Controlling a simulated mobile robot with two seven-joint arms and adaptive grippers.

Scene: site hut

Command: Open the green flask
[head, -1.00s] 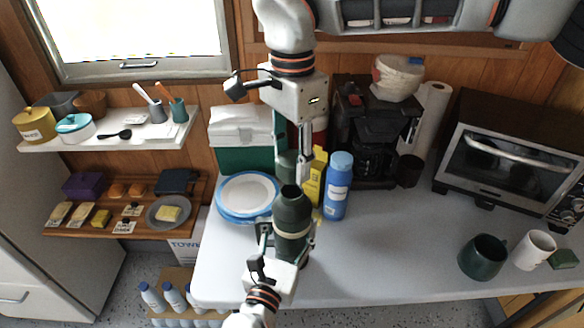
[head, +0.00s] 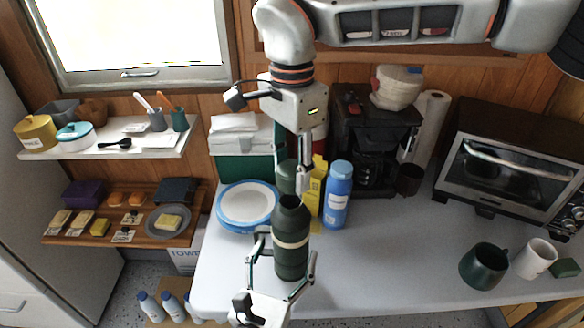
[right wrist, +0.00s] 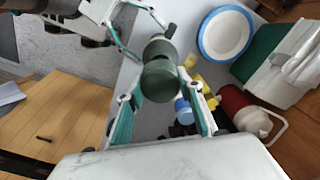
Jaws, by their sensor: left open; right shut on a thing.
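The green flask (head: 291,255), with a pale band, stands upright on the table near its front edge; its dark open mouth shows at the top. My right gripper (head: 293,172) is above and slightly behind it, shut on the green lid (head: 286,180), which is clear of the flask. In the right wrist view the lid (right wrist: 159,82) is between the fingers and partly covers the flask (right wrist: 160,48). My left gripper (head: 284,250) is open, its fingers on both sides of the flask's body; whether they touch it I cannot tell.
A yellow box (head: 314,185) and a blue bottle (head: 337,195) stand close to the right. Blue-rimmed plates (head: 226,212) lie to the left. A coffee machine (head: 368,140) and toaster oven (head: 500,165) are behind. The table (head: 400,250) is clear right of the flask, before the mugs (head: 484,265).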

